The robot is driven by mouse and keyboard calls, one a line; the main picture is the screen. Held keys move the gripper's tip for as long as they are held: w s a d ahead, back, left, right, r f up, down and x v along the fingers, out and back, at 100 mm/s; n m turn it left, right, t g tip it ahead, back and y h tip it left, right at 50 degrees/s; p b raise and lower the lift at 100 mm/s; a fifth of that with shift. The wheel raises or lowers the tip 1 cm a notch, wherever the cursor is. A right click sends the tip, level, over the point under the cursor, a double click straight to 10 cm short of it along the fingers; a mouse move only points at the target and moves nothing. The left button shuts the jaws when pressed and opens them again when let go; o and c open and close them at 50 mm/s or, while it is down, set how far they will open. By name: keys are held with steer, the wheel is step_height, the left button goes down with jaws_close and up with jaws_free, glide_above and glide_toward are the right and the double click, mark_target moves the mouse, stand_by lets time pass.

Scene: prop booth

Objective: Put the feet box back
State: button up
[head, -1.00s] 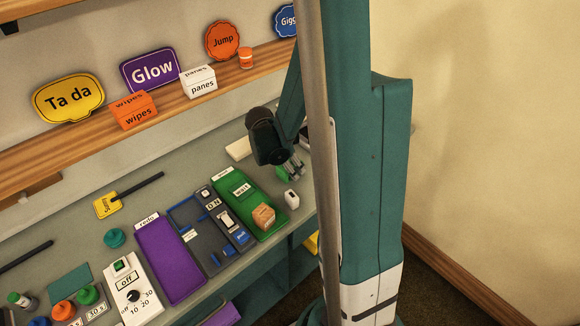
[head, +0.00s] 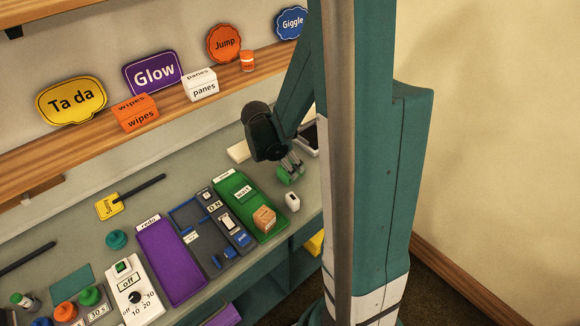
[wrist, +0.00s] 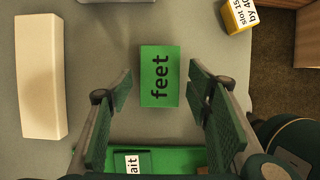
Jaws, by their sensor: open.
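The feet box is a green box with "feet" in dark letters (wrist: 160,77). In the wrist view it lies on the grey counter, just beyond and between my open fingertips, with clear gaps on both sides. In the head view the feet box (head: 287,177) shows as a green patch under my gripper (head: 291,166), partly hidden by the fingers. My gripper also shows in the wrist view (wrist: 162,85), open and empty.
A cream block (wrist: 40,75) lies left in the wrist view. A white item (head: 292,201) stands near the counter's edge. A shelf holds an orange wipes box (head: 136,118) and white panes box (head: 201,90).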

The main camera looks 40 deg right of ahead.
steer(key=shift+p+v, duration=0.4)
steer(key=shift+v, duration=3.85)
steer(key=s+a+r+m+t+y, duration=0.2)
steer(key=s+a+r+m, duration=0.3)
steer(key=a+r+m, duration=0.3)
steer(key=s+a+r+m+t+y, duration=0.2)
steer(key=s+a+r+m+t, duration=0.3)
steer(key=a, duration=1.1)
steer(key=shift+s+r+m, duration=0.6)
steer(key=shift+r+m, duration=1.05)
steer(key=shift+m, duration=0.85)
steer(key=shift+o, duration=0.3)
steer(key=shift+f, duration=0.15)
